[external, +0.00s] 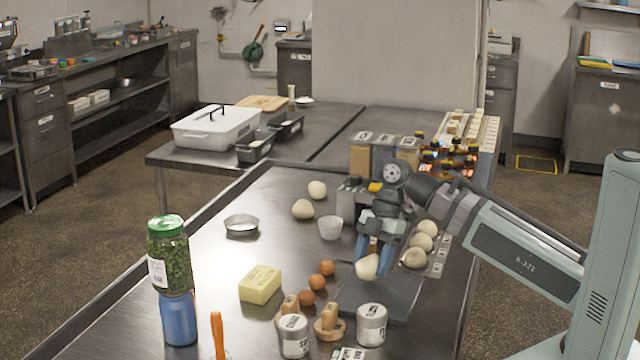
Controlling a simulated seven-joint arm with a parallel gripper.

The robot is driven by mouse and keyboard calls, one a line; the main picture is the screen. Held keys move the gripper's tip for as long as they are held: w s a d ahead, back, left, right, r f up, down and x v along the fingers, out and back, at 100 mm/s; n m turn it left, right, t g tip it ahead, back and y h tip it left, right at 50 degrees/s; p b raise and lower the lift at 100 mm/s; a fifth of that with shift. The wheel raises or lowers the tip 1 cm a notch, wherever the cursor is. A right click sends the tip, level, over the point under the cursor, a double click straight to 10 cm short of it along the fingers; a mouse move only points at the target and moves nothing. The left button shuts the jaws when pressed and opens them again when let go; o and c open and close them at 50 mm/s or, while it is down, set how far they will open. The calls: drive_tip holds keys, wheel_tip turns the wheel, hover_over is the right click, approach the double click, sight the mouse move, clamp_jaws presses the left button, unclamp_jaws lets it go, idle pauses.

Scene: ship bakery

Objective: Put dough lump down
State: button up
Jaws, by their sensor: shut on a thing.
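A pale dough lump (367,268) is held between the blue fingers of my gripper (374,252), which points down and is shut on it. The lump is over or at the back edge of a flat dark square plate (385,299); I cannot tell whether it touches the plate. Several more dough lumps are in view. Two lie on the steel table to the left, one (317,190) behind the other (303,209). Others (426,228) sit in a row on a narrow light tray (437,269) just right of my gripper.
Several brown eggs (318,282), a butter block (260,285) and a white cup (330,228) stand left of the plate. Labelled tins (371,325) stand in front. Boxes and bottles (448,160) crowd the back. The table's left middle (200,262) is mostly clear.

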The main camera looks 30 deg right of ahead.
drive_tip(key=shift+f, duration=0.75)
drive_tip(key=shift+f, duration=0.1)
drive_tip(key=o, duration=1.1)
drive_tip(key=shift+c, duration=0.2)
drive_tip(key=v, duration=1.1)
drive_tip(key=shift+o, duration=0.5)
drive_tip(key=shift+d+r, duration=0.2)
drive_tip(key=shift+r, duration=0.45)
